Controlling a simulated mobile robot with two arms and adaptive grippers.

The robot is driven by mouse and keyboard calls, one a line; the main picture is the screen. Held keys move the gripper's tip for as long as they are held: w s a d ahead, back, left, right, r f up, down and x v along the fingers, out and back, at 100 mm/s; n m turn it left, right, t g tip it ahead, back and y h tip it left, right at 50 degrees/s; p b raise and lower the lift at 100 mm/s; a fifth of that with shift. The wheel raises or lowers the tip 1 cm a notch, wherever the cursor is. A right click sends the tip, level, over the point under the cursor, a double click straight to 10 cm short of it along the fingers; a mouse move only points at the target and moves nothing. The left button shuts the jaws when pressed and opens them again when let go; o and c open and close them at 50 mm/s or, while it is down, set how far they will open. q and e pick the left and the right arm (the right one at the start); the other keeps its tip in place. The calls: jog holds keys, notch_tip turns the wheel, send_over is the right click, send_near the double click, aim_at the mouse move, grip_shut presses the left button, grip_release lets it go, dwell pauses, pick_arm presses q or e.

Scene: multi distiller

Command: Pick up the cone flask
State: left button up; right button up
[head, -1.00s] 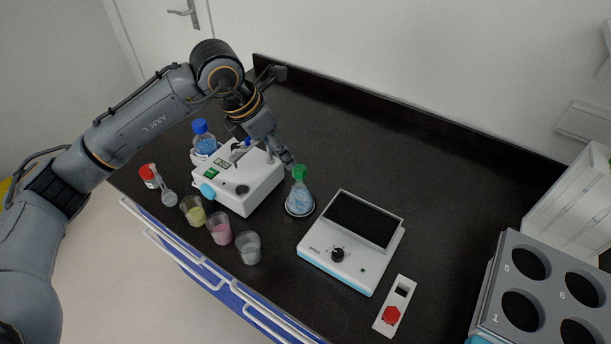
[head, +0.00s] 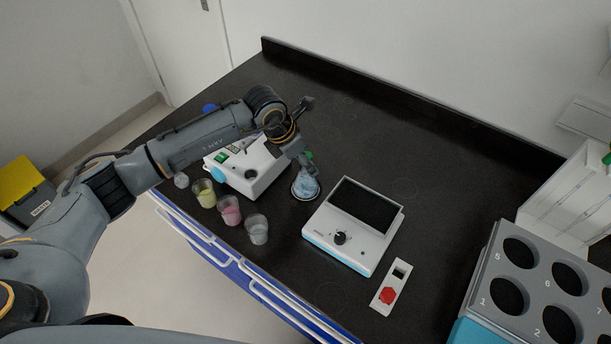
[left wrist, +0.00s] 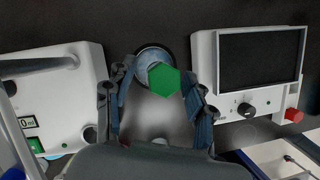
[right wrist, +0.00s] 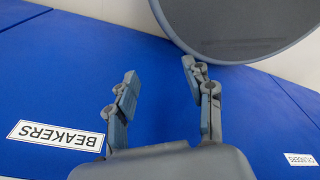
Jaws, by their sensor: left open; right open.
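The cone flask (head: 305,187) has blue contents and a green cap. It stands on the black bench between the white device and the device with a dark screen. My left gripper (head: 303,166) is at its upper part and hides some of it in the head view. In the left wrist view the green cap (left wrist: 164,80) lies between the spread fingers of the left gripper (left wrist: 158,76), nearer the right finger. Contact cannot be told. My right gripper (right wrist: 159,72) is open and empty in front of blue drawer fronts.
The white device (head: 247,174) is left of the flask and the screen device (head: 352,225) is right of it. Beakers with yellow (head: 204,193), pink (head: 230,210) and clear (head: 257,229) contents stand along the front edge. The bench behind is clear.

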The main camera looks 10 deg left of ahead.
pick_arm(q)
jog(key=shift+w+d+f, duration=0.15)
jog(key=shift+f, duration=0.3)
jog(key=shift+w+f, duration=0.1)
jog(key=shift+f, duration=0.1)
grip_shut()
pick_arm(e)
jog(key=shift+s+d+r, duration=0.15)
jog(key=shift+s, duration=0.7)
